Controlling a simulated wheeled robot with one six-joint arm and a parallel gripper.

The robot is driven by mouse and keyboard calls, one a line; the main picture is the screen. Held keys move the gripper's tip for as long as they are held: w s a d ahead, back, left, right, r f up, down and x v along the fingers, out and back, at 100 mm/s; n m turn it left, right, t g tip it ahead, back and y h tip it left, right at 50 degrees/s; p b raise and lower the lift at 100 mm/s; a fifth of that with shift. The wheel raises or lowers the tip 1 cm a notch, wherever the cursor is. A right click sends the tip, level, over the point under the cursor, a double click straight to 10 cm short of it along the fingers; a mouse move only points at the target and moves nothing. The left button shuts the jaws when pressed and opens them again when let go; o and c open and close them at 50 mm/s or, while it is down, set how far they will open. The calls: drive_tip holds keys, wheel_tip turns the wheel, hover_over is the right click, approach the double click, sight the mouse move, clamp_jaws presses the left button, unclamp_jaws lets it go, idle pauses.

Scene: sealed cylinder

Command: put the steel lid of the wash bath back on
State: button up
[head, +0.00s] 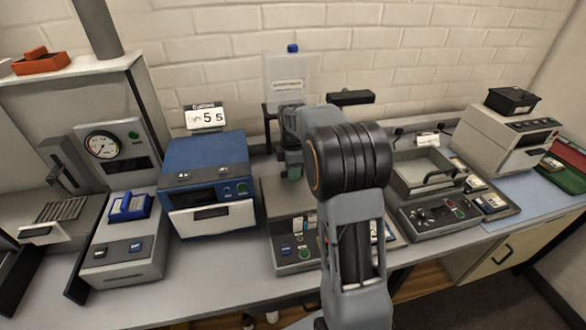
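A blue instrument (205,180) and a grey gauge unit (112,150) stand to the left. A clear bottle with a blue cap (288,78) stands behind my gripper. A beige machine (505,135) with a black box on top is at the right. The bench is crowded.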

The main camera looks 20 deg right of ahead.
drive_tip(key=shift+o, duration=1.2)
wheel_tip(320, 180, up, 13)
drive_tip(key=s+a+m+t, duration=0.2)
drive_tip(key=s+a+m, duration=0.55)
drive_tip(key=s, duration=0.45)
drive_tip(key=s+a+f+m+t, duration=0.2)
drive_tip(key=s+a+f+m, duration=0.1)
drive_tip(key=s+f+m, duration=0.3)
drive_tip(key=s+m, duration=0.2)
drive_tip(key=s, duration=0.2)
drive_tip(key=shift+f, duration=0.2)
